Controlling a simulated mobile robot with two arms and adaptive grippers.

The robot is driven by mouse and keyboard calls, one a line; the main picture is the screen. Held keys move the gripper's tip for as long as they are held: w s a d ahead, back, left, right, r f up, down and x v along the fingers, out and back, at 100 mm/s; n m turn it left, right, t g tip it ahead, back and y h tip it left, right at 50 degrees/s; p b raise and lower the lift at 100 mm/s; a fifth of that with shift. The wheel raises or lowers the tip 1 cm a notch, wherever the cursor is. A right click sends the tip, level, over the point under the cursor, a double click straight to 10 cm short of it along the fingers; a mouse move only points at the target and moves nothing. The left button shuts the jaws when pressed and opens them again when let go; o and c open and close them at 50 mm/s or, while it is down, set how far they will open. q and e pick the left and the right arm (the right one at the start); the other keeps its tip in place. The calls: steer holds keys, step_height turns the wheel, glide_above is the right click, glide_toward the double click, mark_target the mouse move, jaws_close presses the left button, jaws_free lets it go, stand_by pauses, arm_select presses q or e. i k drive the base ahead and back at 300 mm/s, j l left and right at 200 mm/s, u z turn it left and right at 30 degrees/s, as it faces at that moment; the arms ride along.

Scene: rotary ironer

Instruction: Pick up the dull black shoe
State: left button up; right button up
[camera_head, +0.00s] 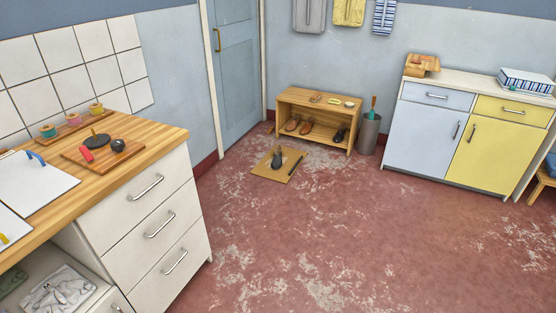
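A dark shoe (277,159) sits on a tan mat (264,172) on the floor, in front of a low wooden shoe bench (318,105). Another black shoe (340,134) is on the lower shelf of the bench, at its right end. Both are small and far off, so I cannot tell which is dull and which is shiny. Neither of my grippers is in view.
Brown shoes (305,127) share the bench shelf; small items lie on top. A dark stick-like thing (296,165) lies on the mat. A grey bin (369,133) stands right of the bench. Drawers (155,210) flank the left; cabinets (425,127) the right.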

mark_target(276, 163)
steer(key=i+j+u, duration=0.1)
steer(key=i, duration=0.35)
steer(key=i+j+u, duration=0.15)
steer(key=i, duration=0.25)
steer(key=j, duration=0.1)
